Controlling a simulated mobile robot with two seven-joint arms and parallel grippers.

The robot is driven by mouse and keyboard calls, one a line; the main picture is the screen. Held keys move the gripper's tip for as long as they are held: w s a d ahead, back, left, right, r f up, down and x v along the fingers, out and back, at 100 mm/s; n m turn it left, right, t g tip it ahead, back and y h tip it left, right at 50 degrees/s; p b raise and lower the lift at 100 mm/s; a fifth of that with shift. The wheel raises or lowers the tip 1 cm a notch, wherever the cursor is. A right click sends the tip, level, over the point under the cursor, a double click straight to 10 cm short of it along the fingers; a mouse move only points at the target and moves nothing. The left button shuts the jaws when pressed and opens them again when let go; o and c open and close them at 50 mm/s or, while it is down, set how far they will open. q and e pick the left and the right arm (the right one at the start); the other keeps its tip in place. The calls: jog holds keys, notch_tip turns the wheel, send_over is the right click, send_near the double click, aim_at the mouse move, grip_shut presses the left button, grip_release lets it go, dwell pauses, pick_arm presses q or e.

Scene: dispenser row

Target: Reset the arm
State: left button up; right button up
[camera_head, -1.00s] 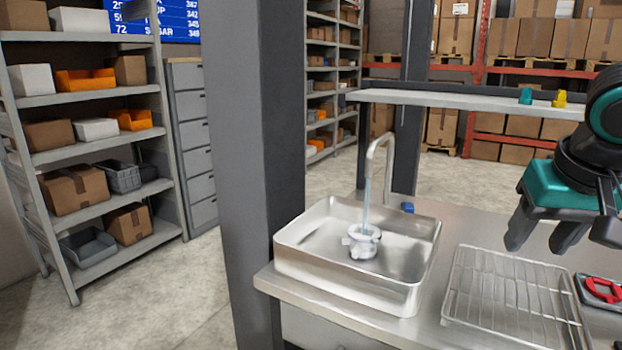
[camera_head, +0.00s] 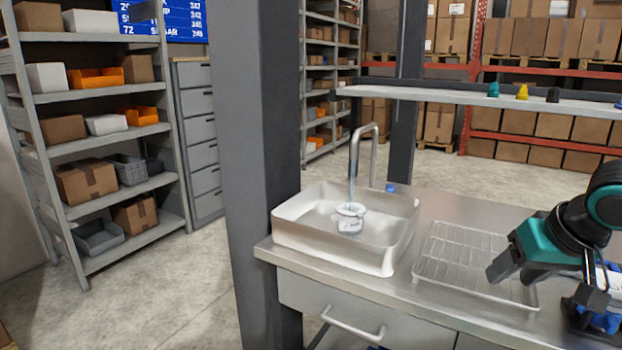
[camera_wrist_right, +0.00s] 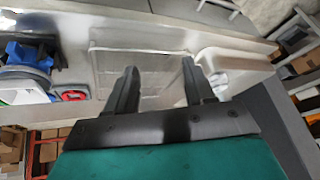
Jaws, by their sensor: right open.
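My right gripper (camera_head: 512,272), teal and black, is at the right of the head view, above the right side of the wire rack (camera_head: 455,262). In the right wrist view its two dark fingers (camera_wrist_right: 160,90) are spread apart with nothing between them, and the rack (camera_wrist_right: 125,75) lies beyond them. My left gripper is not in view.
A metal sink (camera_head: 385,250) with a running tap (camera_head: 372,150) holds a white object (camera_head: 350,218). A narrow shelf (camera_head: 440,95) carries small coloured items above the counter. A grey post (camera_head: 262,150) stands left of the sink. Blue and red items (camera_wrist_right: 72,95) lie beside the rack.

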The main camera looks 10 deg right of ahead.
jog(key=s+a+f+n+t+y, duration=0.1)
jog(key=a+f, duration=0.1)
jog(key=f, duration=0.9)
jog(key=s+a+f+n+t+y, duration=0.1)
jog(key=s+a+f+t, duration=0.1)
jog(key=f, duration=0.9)
jog(key=s+a+f+n+t, duration=0.1)
jog(key=s+a+f, duration=0.3)
jog(key=a, duration=0.4)
jog(key=s+a+f+n+t, duration=0.1)
jog(key=s+a+f, duration=0.3)
jog(key=a, duration=0.5)
notch_tip(320, 180, down, 2)
jog(key=shift+s+f+n, duration=0.15)
jog(key=shift+s+n, duration=0.2)
jog(key=shift+n, duration=0.25)
jog(key=shift+d, duration=0.1)
